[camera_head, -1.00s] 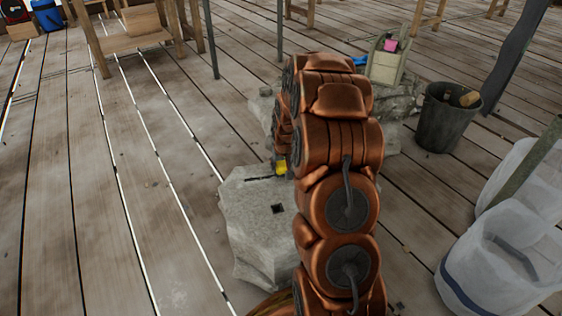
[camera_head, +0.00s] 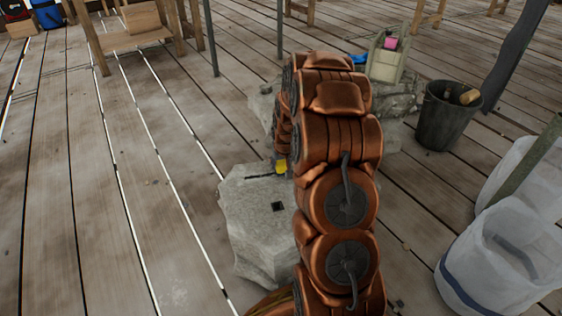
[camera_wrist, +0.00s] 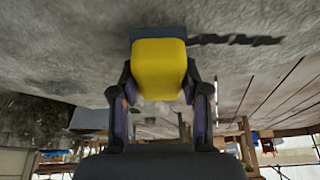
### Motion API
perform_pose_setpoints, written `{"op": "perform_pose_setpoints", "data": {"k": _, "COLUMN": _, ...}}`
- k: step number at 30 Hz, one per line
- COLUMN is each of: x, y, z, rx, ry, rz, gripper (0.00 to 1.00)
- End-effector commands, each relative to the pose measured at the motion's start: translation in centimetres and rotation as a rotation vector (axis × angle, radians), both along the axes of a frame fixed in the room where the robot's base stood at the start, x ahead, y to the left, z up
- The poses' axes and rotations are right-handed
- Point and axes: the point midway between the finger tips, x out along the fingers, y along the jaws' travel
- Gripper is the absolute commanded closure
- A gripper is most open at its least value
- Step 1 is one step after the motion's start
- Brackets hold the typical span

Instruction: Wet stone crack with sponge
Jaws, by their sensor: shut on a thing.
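The yellow sponge (camera_wrist: 159,68) is held between the fingers of my gripper (camera_wrist: 160,98) in the wrist view. Its far edge meets a dark grey strip against the grey stone block; I cannot tell how firmly it touches. A dark jagged crack (camera_wrist: 235,40) runs to the right from beside the sponge. In the head view the sponge (camera_head: 281,166) shows as a small yellow patch at the stone block's (camera_head: 255,215) top back edge, by the crack (camera_head: 262,176). My arm hides the block's right side and most of the gripper there.
Behind the block stands a rough stone (camera_head: 395,128) with a pale carrier (camera_head: 386,62) holding a pink item. A dark bucket (camera_head: 447,118) with tools is to its right. White sacks (camera_head: 505,260) stand at lower right. The plank floor at left is clear.

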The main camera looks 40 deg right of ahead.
Motion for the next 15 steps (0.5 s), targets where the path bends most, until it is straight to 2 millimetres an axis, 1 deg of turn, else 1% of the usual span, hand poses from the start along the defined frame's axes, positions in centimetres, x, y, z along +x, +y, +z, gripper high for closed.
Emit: {"op": "perform_pose_setpoints", "data": {"k": 15, "x": 0.00, "y": -0.01, "z": -0.82, "rx": 0.000, "ry": 0.000, "rz": 0.000, "gripper": 0.95}}
